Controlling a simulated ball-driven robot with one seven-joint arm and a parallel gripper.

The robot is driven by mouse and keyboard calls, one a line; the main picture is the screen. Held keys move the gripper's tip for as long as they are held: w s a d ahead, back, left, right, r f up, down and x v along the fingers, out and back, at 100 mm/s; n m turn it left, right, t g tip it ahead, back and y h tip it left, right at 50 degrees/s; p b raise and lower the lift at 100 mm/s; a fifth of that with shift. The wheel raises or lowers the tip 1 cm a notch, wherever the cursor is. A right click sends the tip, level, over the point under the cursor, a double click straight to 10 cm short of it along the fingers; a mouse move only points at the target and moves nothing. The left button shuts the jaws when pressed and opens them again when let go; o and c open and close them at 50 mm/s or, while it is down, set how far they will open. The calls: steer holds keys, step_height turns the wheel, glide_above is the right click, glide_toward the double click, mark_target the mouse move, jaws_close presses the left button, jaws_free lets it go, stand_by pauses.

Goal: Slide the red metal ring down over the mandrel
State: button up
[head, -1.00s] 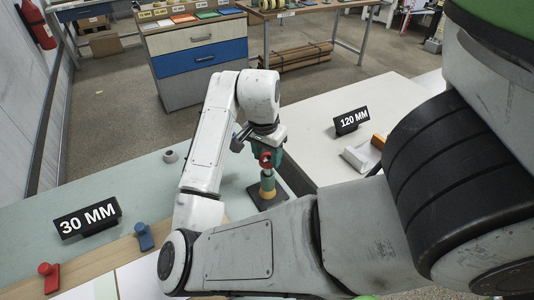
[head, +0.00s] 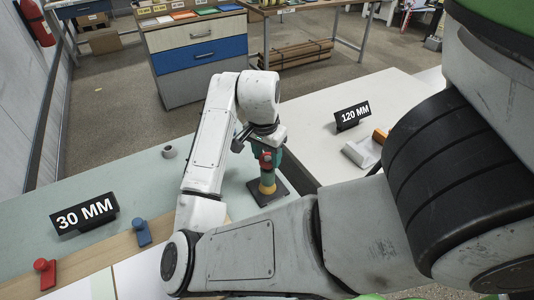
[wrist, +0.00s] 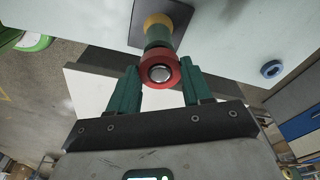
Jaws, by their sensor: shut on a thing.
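The mandrel stands upright on a dark square base (head: 281,190). Its yellow band (head: 267,188) is low on it, with a green section above; the yellow band also shows in the wrist view (wrist: 157,20). The red ring (head: 266,161) is at the mandrel's upper end. In the wrist view the red ring (wrist: 172,84) surrounds a pale metallic round end, in line with the green section (wrist: 158,40). My gripper (wrist: 161,80) has its green fingers on either side of the ring and is shut on it. How far the ring is down the mandrel is hard to tell.
A 30 MM sign (head: 84,213), a blue peg (head: 141,232) and a red peg (head: 45,272) are at left.

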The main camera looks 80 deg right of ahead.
mark_target(265, 163)
steer(key=shift+f, duration=0.35)
steer(key=o, duration=1.1)
steer(key=shift+r, duration=0.1)
steer(key=r, duration=0.3)
steer(key=a+r, duration=0.1)
steer(key=r, duration=0.6)
steer(key=shift+w+a+r+p, duration=0.15)
steer(key=shift+w+r+p, duration=0.15)
